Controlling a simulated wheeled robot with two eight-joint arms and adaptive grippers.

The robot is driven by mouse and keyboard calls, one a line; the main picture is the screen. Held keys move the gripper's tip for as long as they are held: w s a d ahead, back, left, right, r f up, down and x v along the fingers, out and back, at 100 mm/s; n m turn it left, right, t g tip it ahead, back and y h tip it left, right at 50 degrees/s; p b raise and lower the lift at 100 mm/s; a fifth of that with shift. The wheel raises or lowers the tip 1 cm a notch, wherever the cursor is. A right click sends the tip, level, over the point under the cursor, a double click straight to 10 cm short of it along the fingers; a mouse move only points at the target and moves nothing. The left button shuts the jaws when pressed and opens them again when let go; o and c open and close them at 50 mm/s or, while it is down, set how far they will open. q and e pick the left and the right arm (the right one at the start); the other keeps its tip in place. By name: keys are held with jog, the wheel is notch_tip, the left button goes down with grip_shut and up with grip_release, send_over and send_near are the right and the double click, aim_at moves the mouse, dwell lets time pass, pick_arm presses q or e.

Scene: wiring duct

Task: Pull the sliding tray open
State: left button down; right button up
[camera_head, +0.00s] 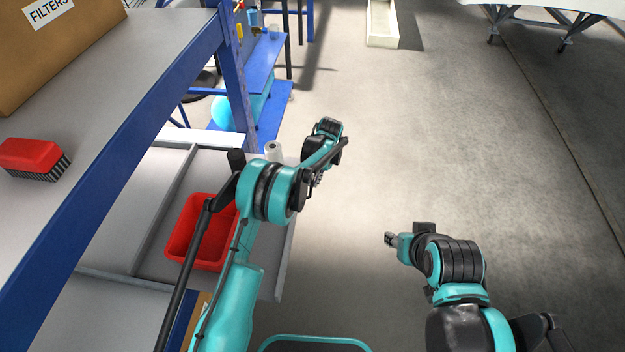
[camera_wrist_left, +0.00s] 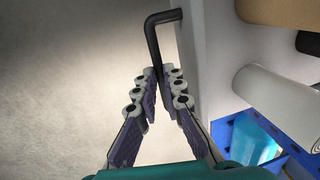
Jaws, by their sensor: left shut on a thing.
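The sliding tray (camera_head: 284,255) is a grey shelf jutting from the blue-framed rack at the left in the head view. Its light front panel (camera_wrist_left: 197,60) is at the right of the left wrist view. A black bent handle (camera_wrist_left: 152,36) stands out from that panel. My left gripper (camera_wrist_left: 159,78) is shut on the handle, with the bar between its fingertips. In the head view my left gripper (camera_head: 317,182) is at the tray's front, mostly covered by my arm. My right gripper (camera_head: 391,240) hangs over clear floor, apart from the tray; its fingers are too small to read.
A red brush (camera_head: 33,158) and a cardboard box (camera_head: 65,45) sit on the upper shelf (camera_head: 110,85). The floor (camera_head: 430,130) in front of the tray is clear.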

pick_arm(q)
jog(key=c, duration=1.6)
grip_release()
notch_tip(320, 180, up, 12)
jog(key=d, duration=0.2)
jog(key=shift+d+f, duration=0.15)
jog(key=shift+d, duration=0.05)
